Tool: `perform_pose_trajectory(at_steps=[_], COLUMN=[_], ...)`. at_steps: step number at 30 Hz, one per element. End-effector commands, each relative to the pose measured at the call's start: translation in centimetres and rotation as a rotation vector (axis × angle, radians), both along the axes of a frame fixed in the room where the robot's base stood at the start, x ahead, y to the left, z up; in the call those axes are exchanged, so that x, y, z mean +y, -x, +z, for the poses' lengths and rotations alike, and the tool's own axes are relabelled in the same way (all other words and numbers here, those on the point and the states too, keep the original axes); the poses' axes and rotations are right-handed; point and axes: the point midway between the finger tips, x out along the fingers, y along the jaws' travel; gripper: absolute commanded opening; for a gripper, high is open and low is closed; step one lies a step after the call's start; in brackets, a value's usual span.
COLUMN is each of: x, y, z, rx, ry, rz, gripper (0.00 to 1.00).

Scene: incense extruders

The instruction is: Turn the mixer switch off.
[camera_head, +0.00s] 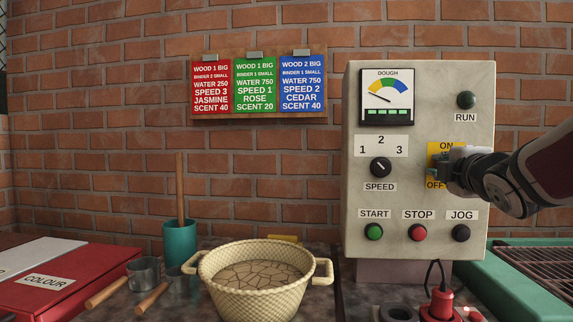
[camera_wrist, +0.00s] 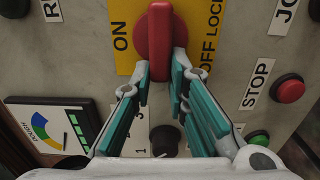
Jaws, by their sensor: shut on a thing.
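The mixer switch (camera_wrist: 158,38) is a red handle on a yellow plate (camera_wrist: 120,22) marked ON and OFF LOCK. In the wrist view ON is left of the handle and OFF LOCK is right of it. The handle lies between the two words, so I cannot tell which setting it is in. My gripper (camera_wrist: 162,72) has its teal-padded fingers on both sides of the handle, shut on it. In the head view my gripper (camera_head: 449,168) covers most of the yellow plate (camera_head: 440,148) and hides the handle.
The control box (camera_head: 402,245) also carries a speed knob (camera_head: 381,167), a green start button (camera_head: 374,232), a red stop button (camera_head: 419,233), a jog button (camera_head: 461,233) and a dark run lamp (camera_head: 466,100). A woven basket (camera_head: 257,298) stands below, left of the box.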

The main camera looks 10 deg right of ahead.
Motion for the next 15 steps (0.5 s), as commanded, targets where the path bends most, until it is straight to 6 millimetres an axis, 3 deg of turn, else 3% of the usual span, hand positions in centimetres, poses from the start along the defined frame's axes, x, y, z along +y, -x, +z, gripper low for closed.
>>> perform_pose_trajectory(at_steps=[3,4,6,15], x=[0.00,0.00,0.00,0.03], y=[-0.03,-0.03,-0.03,0.04], z=[-0.02,-0.02,-0.03,-0.01], rx=[0.001,0.001,0.001,0.000], ry=[0.002,0.002,0.002,0.000], rz=[0.000,0.001,0.001,0.000], gripper=[0.00,0.22,0.35,0.35])
